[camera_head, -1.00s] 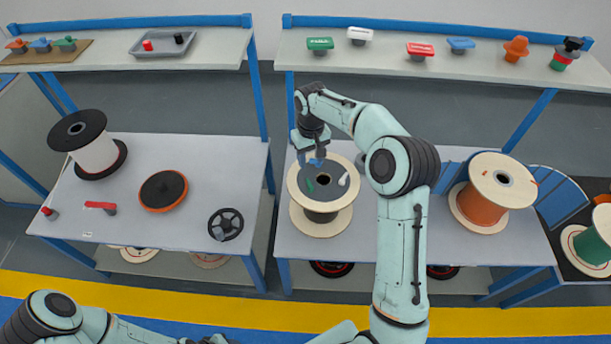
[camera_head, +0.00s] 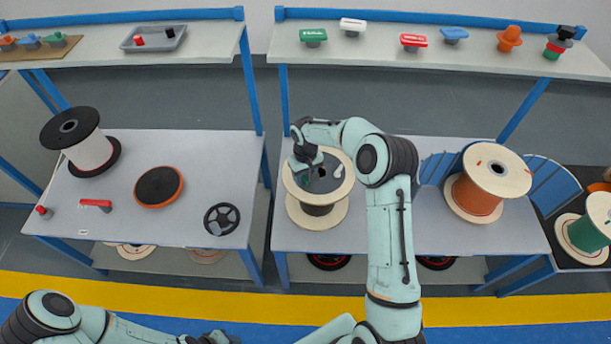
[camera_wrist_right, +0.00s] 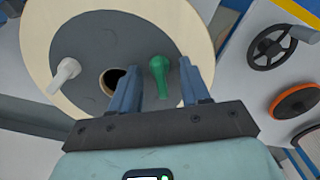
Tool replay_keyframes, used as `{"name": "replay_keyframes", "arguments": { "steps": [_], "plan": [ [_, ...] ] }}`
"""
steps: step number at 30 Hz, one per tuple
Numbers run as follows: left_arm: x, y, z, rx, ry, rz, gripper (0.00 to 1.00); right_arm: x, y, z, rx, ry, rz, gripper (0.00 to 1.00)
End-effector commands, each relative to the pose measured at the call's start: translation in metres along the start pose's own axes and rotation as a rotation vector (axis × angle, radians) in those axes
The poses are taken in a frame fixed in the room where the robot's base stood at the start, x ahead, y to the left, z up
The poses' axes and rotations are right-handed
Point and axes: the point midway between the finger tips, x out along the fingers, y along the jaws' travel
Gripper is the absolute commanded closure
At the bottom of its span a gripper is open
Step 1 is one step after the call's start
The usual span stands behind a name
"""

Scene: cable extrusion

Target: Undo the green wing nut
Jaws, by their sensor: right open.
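The green wing nut (camera_wrist_right: 159,72) sits on the grey disc (camera_wrist_right: 110,35) on top of a pale wooden spool, which also shows in the head view (camera_head: 318,211). In the wrist view the nut stands between the lines of my right gripper's two blue fingers (camera_wrist_right: 160,90), with a gap on each side. My right gripper (camera_head: 310,168) is open and low over the disc's left part in the head view, where it largely hides the nut. My left arm lies along the bottom left of the head view; its jaws are not clear.
A white wing nut (camera_wrist_right: 65,75) stands on the same disc, across the dark centre hole (camera_wrist_right: 112,80). An orange-filled spool (camera_head: 492,180) is to the right on the table. A black handwheel (camera_head: 221,218) and an orange-rimmed disc (camera_head: 158,187) lie on the left table.

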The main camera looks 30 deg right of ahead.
Motion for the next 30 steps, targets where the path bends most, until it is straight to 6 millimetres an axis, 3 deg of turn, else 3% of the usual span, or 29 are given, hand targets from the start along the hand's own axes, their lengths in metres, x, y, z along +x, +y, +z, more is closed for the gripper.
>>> {"name": "replay_keyframes", "arguments": {
  "steps": [2, 6, 7, 20, 30],
  "plan": [
    [0.0, 0.0, 0.0001, 0.0, 0.0, 0.0, 0.57, 0.0, 0.0, 0.0001, 0.0, 0.0, 0.0, 0.54],
    [0.0, -0.0001, 0.0001, 0.0, 0.0, 0.0, 0.57, -0.0002, 0.0, 0.0001, 0.0, 0.0, 0.0, 0.96],
    [0.0, -0.0001, 0.0001, 0.0, 0.0, 0.0, 0.57, -0.0003, 0.0, 0.0001, 0.0, 0.0, 0.0, 1.0],
    [-0.0014, 0.001, -0.0015, 0.001, 0.002, 0.001, 0.57, -0.001, -0.0004, -0.0003, -0.068, 0.001, 0.0, 1.0],
    [-0.004, 0.0031, -0.0048, 0.002, 0.006, 0.002, 0.57, -0.0013, -0.0013, -0.0004, -0.327, 0.001, 0.001, 1.0]
  ]
}}
